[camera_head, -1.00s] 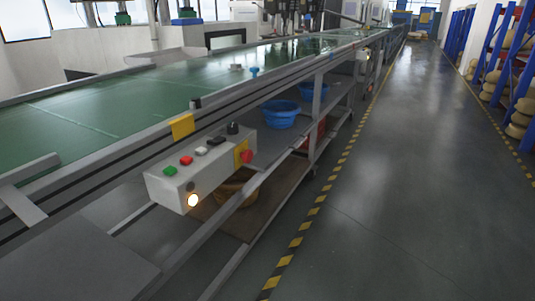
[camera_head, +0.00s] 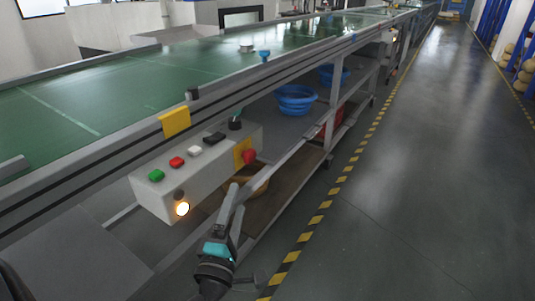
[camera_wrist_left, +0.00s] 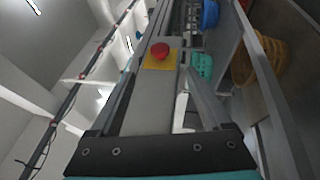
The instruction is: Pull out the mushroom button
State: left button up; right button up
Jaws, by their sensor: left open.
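The red mushroom button (camera_head: 249,157) sits on a yellow plate (camera_head: 240,150) at the right end of the grey control box (camera_head: 190,180). In the left wrist view the button (camera_wrist_left: 160,50) shows ahead, between the lines of the two fingers. My left gripper (camera_head: 234,195) is below and slightly left of the button in the head view, open and apart from it. The left wrist view shows its jaws (camera_wrist_left: 160,80) spread with nothing between them. My right gripper is in neither view.
The box also carries green (camera_head: 156,175), red (camera_head: 177,162), white and black controls and a lit lamp (camera_head: 182,208). It hangs beside the green conveyor (camera_head: 130,85). Blue bowls (camera_head: 295,99) and a brown basket (camera_wrist_left: 262,55) stand on shelves. The aisle floor (camera_head: 420,170) is clear.

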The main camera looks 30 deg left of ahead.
aim_at(249, 161)
pick_arm(q)
jog(key=b+x, duration=0.1)
jog(key=x, duration=1.2)
jog(key=shift+w, duration=0.15)
jog(key=shift+x, duration=0.75)
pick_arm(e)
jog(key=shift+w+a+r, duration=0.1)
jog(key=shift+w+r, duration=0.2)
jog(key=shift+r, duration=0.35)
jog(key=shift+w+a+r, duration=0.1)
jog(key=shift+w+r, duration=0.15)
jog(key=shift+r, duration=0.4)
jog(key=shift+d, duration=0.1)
pick_arm(q)
grip_shut()
